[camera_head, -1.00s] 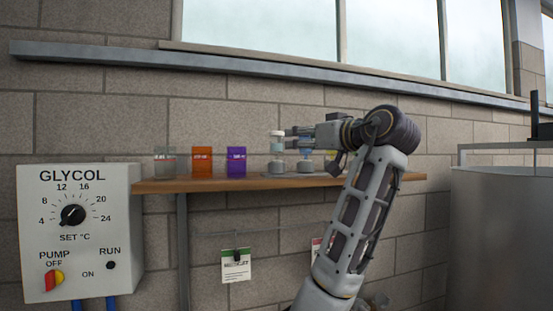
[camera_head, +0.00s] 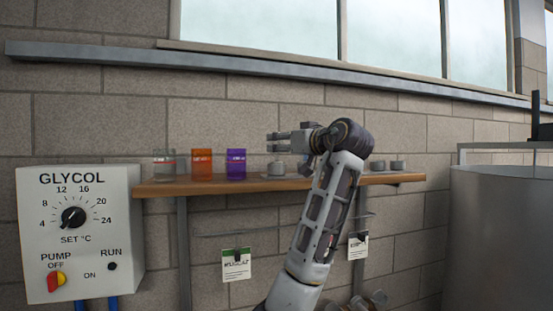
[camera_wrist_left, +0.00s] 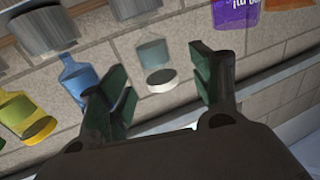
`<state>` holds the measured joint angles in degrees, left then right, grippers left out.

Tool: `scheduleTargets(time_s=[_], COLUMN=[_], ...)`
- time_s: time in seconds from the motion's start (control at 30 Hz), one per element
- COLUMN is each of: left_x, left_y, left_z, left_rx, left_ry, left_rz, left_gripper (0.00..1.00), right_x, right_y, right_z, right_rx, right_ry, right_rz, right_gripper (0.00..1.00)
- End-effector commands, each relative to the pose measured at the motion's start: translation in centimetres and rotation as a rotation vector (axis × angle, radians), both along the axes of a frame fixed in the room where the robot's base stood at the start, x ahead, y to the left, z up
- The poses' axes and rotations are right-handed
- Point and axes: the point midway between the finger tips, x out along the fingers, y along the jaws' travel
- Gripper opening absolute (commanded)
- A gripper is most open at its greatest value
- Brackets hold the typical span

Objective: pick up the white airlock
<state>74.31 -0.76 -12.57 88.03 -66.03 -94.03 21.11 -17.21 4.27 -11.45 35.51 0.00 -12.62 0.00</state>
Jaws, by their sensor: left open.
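The white airlock (camera_wrist_left: 160,78) shows in the left wrist view, where the picture is upside down. It has a pale clear body and a white cap, and it lies in the gap between the two fingers of my left gripper (camera_head: 271,142), with no contact visible. The gripper is open, at shelf height in the head view, above a grey stand (camera_head: 276,168). In the head view I cannot make out the airlock by the fingers. A blue airlock (camera_wrist_left: 78,77) and a yellow one (camera_wrist_left: 18,112) show at the left of the wrist view. My right gripper is not in view.
A glycol control box (camera_head: 78,232) is at left, a metal tank (camera_head: 505,235) at right.

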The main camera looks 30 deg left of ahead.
Motion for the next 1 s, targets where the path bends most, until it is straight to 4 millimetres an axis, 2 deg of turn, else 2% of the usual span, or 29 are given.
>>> scheduleTargets(time_s=[0.43, 1.0], left_x=[0.3, 2.4], left_y=[0.5, 4.2], left_z=[0.0, 0.2], left_rx=[0.000, 0.001], left_ry=[0.001, 0.002], left_rz=[0.001, 0.002], left_gripper=[0.64, 0.64], right_x=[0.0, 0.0], right_y=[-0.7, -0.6], right_z=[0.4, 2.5], right_rx=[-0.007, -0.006], right_ry=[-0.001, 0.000], right_rz=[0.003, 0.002], right_gripper=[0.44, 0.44])
